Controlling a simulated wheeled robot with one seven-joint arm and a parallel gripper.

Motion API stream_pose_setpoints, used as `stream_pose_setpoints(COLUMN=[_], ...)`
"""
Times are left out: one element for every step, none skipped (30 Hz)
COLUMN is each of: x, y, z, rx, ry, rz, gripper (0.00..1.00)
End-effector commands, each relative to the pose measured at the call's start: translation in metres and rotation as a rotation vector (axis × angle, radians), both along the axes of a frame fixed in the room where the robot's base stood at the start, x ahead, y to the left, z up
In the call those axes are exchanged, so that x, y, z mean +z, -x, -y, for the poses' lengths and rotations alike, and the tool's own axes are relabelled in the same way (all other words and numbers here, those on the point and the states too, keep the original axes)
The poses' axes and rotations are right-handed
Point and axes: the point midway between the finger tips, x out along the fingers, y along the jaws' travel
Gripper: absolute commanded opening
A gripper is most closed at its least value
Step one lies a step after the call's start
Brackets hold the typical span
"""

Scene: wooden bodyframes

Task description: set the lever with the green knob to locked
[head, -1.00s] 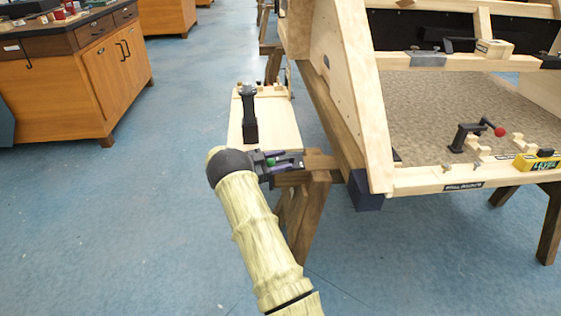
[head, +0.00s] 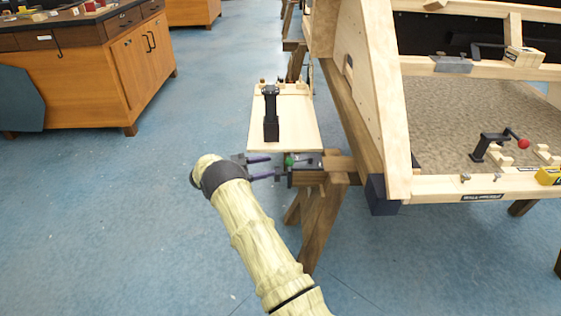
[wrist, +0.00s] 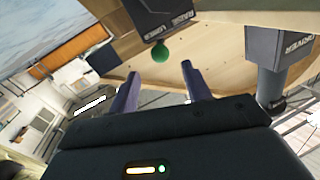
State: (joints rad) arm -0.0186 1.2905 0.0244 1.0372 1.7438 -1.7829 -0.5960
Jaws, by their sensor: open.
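The green knob (head: 289,160) shows at the front edge of the small wooden board (head: 302,137), beside a dark block. In the wrist view the green knob (wrist: 161,53) sits just past my fingertips, in line with the gap between them, at the end of a black labelled block (wrist: 152,16). My gripper (head: 275,167) is open and empty, left of the knob in the head view and apart from it. Both fingers also show in the wrist view (wrist: 160,72). The lever's arm is mostly hidden, so its setting cannot be told.
A black upright clamp (head: 271,115) stands on the board. A second dark labelled block (wrist: 280,55) is at the right in the wrist view. A wooden trestle (head: 318,215) and the large wooden frame (head: 375,110) stand to the right. The blue floor at left is clear.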

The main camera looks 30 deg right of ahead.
Motion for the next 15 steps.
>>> stream_pose_setpoints(x=[0.001,0.001,0.001,0.001,0.0,0.001,0.0,0.0,0.0,0.0,0.0,0.0,0.0,0.0,0.0], y=[-0.003,-0.005,-0.006,-0.007,-0.008,-0.01,-0.011,-0.011,-0.012,-0.012,-0.012,-0.013,-0.013,-0.013,-0.013], z=[-0.011,-0.016,-0.024,-0.028,-0.032,-0.038,-0.041,-0.044,-0.047,-0.048,-0.049,-0.05,-0.05,-0.05,-0.05], rx=[0.002,0.002,0.003,0.002,0.002,0.002,0.002,0.001,0.001,0.0,0.0,0.0,0.0,0.0,0.0], ry=[-0.001,-0.001,0.0,0.001,0.001,0.001,0.0,0.0,0.001,0.0,0.001,0.001,0.001,0.001,0.001], rz=[0.0,0.0,0.0,0.001,0.001,0.001,0.0,0.0,0.0,0.0,0.0,0.0,0.0,0.0,0.0], gripper=[0.48,0.48,0.48,0.48,0.48,0.48,0.48,0.48,0.48,0.48,0.48,0.48,0.48,0.48,0.48])
